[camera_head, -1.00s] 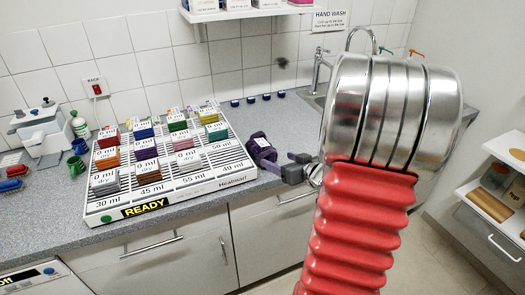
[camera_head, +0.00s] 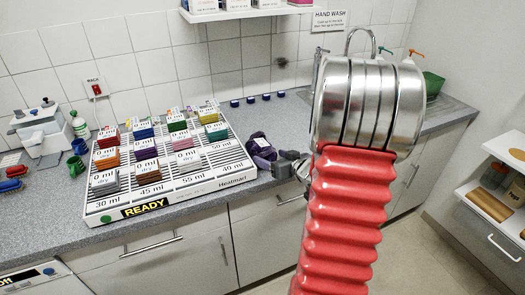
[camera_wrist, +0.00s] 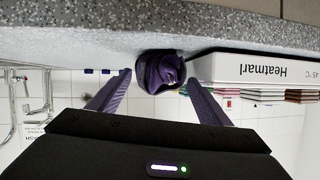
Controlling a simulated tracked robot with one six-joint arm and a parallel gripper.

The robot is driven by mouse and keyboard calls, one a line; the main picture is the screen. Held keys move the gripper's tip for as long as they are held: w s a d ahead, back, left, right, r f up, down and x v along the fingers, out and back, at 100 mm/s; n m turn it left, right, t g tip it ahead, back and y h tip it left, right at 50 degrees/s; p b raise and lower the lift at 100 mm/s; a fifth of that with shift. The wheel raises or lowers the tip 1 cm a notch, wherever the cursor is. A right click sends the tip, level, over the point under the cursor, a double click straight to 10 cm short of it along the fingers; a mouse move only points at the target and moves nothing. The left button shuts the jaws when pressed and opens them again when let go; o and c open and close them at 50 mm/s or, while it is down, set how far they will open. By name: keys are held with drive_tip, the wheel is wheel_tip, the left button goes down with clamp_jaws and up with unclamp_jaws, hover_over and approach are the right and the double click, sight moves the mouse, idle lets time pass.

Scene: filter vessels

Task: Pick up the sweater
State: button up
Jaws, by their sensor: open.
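The sweater is a rolled purple bundle (camera_head: 262,147) with a pale tag. It lies on the grey counter just right of the rack marked READY. In the wrist view the purple bundle (camera_wrist: 160,68) sits at the tips of my two purple fingers, roughly centred between them. My gripper (camera_head: 276,161) reaches in from the right, low over the counter, and its fingers are apart. Whether the fingertips touch the bundle I cannot tell. My arm hides part of the counter and sink area.
The white slatted rack (camera_head: 106,207) holds several coloured folded pieces and stands close beside the bundle. Several small dark blue items (camera_head: 250,100) lie along the wall. A tap (camera_head: 317,70) stands behind my arm.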

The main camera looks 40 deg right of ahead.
idle(0.4)
drive_tip(key=c, duration=1.4)
drive_tip(key=shift+o, duration=0.2)
drive_tip(key=shift+r, duration=0.1)
wheel_tip(320, 180, up, 10)
idle(0.4)
